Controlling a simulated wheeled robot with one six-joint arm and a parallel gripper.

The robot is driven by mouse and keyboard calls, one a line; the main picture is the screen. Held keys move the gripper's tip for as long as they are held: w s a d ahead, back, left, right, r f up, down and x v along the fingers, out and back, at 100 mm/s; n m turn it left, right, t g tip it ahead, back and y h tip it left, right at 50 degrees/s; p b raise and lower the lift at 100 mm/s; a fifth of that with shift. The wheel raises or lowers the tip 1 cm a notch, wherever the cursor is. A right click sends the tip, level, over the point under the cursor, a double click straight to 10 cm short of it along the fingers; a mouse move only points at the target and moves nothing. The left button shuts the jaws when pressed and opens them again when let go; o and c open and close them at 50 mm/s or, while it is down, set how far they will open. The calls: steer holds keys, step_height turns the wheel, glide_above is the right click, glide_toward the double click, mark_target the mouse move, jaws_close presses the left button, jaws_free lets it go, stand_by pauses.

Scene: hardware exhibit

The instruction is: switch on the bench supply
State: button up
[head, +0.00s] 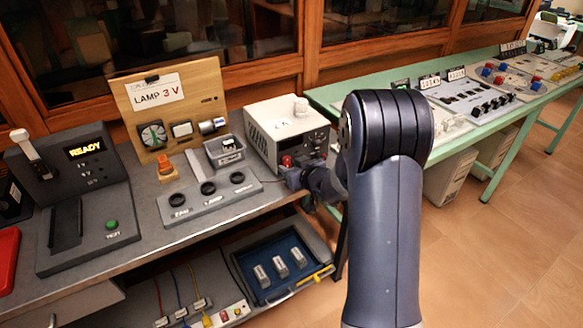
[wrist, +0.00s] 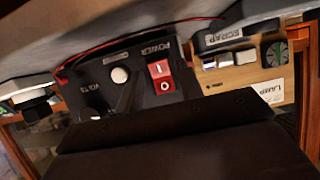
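The bench supply (head: 259,148) is a pale box with a dark front, standing at the right end of the grey bench. My gripper (head: 318,182) is low in front of it, mostly hidden by my arm in the head view. In the wrist view, upside down, the supply's black front panel (wrist: 92,76) shows the word POWER above a red rocker switch (wrist: 161,76) marked I and O. The gripper's dark body (wrist: 185,145) fills the lower part of this view, apart from the switch. Its finger opening and the pressed side of the rocker are unclear.
A grey bin (head: 223,151), a strip with black round pieces (head: 212,194) and a wooden LAMP 3 V board (head: 168,98) stand left of the supply. A READY unit (head: 88,190) is farther left. A green table (head: 345,92) with panels stands right.

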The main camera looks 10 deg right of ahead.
jaws_close()
steer(key=f+t+b, duration=0.1)
steer(key=b, duration=0.3)
steer(key=t+y+b, duration=0.1)
steer(key=t+b, duration=0.1)
steer(key=b, duration=0.4)
steer(key=shift+f, duration=0.2)
steer(key=shift+b, duration=0.5)
steer(key=shift+r+t+b, duration=0.15)
steer(key=shift+t+b, duration=0.15)
steer(key=shift+b, duration=0.15)
steer(key=shift+r, duration=0.1)
steer(key=shift+o, duration=1.1)
jaws_free()
